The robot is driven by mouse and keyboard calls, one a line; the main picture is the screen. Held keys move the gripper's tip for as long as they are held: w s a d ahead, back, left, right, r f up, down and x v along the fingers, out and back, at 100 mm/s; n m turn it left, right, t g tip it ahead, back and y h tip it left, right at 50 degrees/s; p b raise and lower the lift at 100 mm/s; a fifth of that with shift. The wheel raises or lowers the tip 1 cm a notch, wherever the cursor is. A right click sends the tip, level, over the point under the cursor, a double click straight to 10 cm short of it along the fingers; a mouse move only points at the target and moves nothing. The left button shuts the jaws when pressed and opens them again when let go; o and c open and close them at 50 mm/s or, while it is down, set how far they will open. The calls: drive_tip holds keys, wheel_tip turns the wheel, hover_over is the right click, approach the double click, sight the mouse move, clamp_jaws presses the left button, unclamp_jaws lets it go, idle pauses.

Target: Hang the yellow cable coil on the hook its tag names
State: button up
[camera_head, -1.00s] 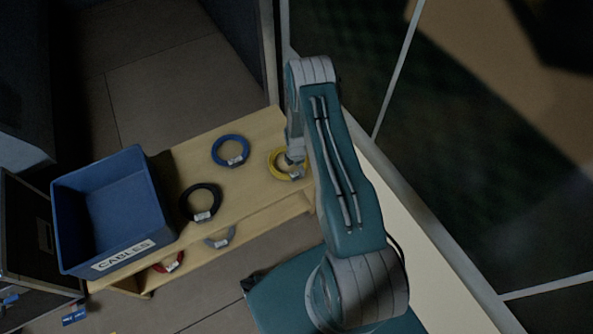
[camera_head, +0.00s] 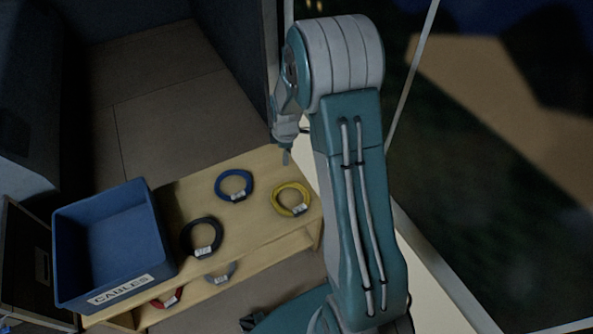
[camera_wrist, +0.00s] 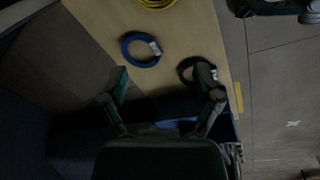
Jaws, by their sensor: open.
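The yellow cable coil (camera_head: 291,199) lies flat on the right end of the wooden bench top in the head view, with a small white tag on its near side. I cannot read the tag. Its edge also shows at the top of the wrist view (camera_wrist: 156,2). My gripper (camera_wrist: 162,88) is open and empty in the wrist view, its two fingers apart above the bench. In the head view my wrist is raised above the bench's far edge, apart from the coil. No hook can be made out.
A blue coil (camera_head: 234,185) and a black coil (camera_head: 202,238) lie on the bench (camera_head: 262,232). A red coil (camera_head: 166,298) and a grey coil (camera_head: 221,273) are on the lower shelf. A blue CABLES bin (camera_head: 118,291) stands at the left end.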

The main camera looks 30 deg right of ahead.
drive_tip(key=s+a+r+m+t, duration=0.1)
drive_tip(key=s+a+r+m, duration=0.1)
drive_tip(key=s+r, duration=0.35)
drive_tip(key=s+a+r+m, duration=0.2)
drive_tip(key=r, duration=0.6)
drive_tip(key=s+a+r+m+t, duration=0.1)
drive_tip(key=s+a+r+m, duration=0.15)
drive_tip(key=r, duration=0.45)
drive_tip(key=s+a+r+m+t, duration=0.1)
drive_tip(key=s+r+m, duration=0.2)
drive_tip(key=s, duration=0.5)
drive_tip(key=s+a+r+m+t, duration=0.1)
drive_tip(key=s+a+r+m, duration=0.1)
drive_tip(key=s, duration=0.6)
drive_tip(key=shift+s+r+m, duration=0.3)
drive_tip(key=shift+r+m, duration=0.5)
drive_tip(key=shift+m, duration=0.05)
